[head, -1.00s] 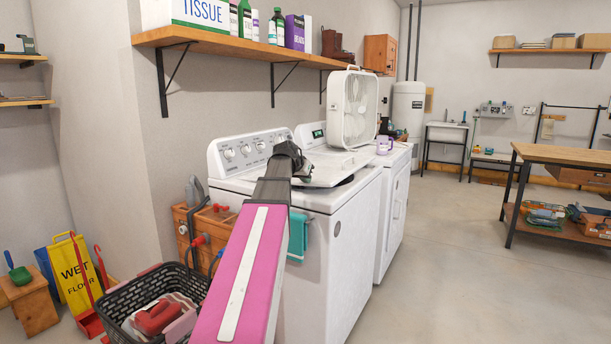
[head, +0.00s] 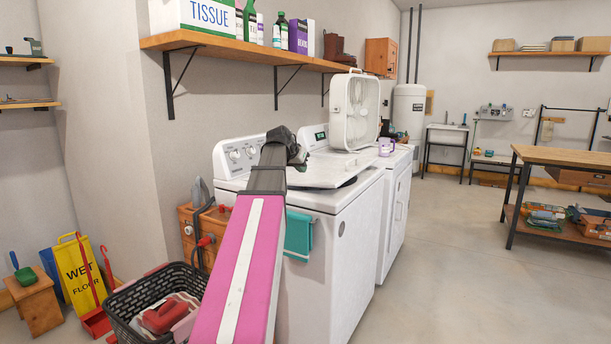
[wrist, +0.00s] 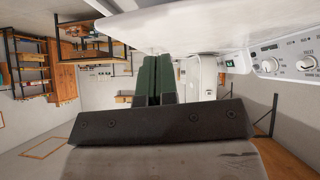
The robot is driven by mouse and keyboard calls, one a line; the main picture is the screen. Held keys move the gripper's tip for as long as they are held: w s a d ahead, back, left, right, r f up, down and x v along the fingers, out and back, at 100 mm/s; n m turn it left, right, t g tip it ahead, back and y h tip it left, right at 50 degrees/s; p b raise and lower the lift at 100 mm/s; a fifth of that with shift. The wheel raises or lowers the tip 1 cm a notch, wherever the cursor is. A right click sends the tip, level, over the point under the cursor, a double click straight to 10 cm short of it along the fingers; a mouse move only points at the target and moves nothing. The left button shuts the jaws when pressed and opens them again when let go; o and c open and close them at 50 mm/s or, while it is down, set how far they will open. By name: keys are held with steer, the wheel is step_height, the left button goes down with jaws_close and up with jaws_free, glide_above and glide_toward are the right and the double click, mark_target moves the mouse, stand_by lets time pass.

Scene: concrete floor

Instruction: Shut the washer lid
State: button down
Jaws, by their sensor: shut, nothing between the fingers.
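The white washer (head: 320,255) stands in the middle of the head view. Its lid (head: 328,173) lies almost level over the top, with a small dark gap at its right edge. Whether it sits fully flush I cannot tell. My gripper (head: 296,150) is at the lid's left part, just in front of the control panel, and my arm hides that side of the washer. In the wrist view my gripper's dark green fingers (wrist: 153,80) are together and empty. A broad white surface (wrist: 190,22) lies close to them at the top, beside the washer's knobs (wrist: 270,65).
A white box fan (head: 354,110) and a purple mug (head: 385,146) stand on the neighbouring machine. A teal cloth (head: 298,235) hangs on the washer's front. A dark laundry basket (head: 125,300) is at lower left. A shelf (head: 240,38) runs above.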

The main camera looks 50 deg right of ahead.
step_height(320, 180, up, 9)
steer(key=y, duration=0.6)
glide_above(348, 175)
steer(key=a, duration=0.4)
steer(key=shift+m, duration=0.3)
steer(key=x, duration=0.9)
steer(key=a+x, duration=0.1)
steer(key=x, duration=0.3)
steer(key=shift+d+f, duration=0.1)
steer(key=shift+f, duration=0.2)
